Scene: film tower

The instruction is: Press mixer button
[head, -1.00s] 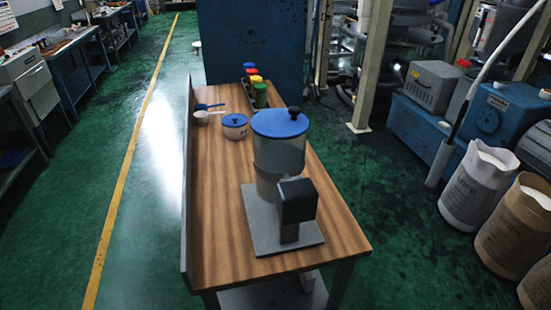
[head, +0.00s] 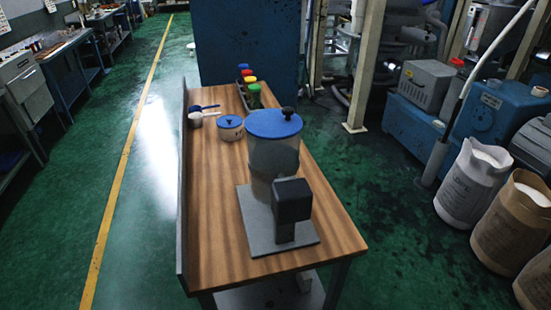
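The mixer (head: 276,228) stands on the near half of a wooden table. It has a grey base plate, a dark box-shaped head on a short post at the front, and a clear container (head: 273,157) with a blue lid (head: 273,124) and black knob. No button can be made out on the side that shows. Neither of my grippers is in the head view.
The wooden table (head: 208,225) has a raised left edge. Behind the mixer are a blue-lidded tub (head: 230,128), scoops (head: 196,119) and several colour-capped bottles (head: 254,97). Sacks (head: 473,185) and blue machinery (head: 491,113) stand at right. Green floor is open at left.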

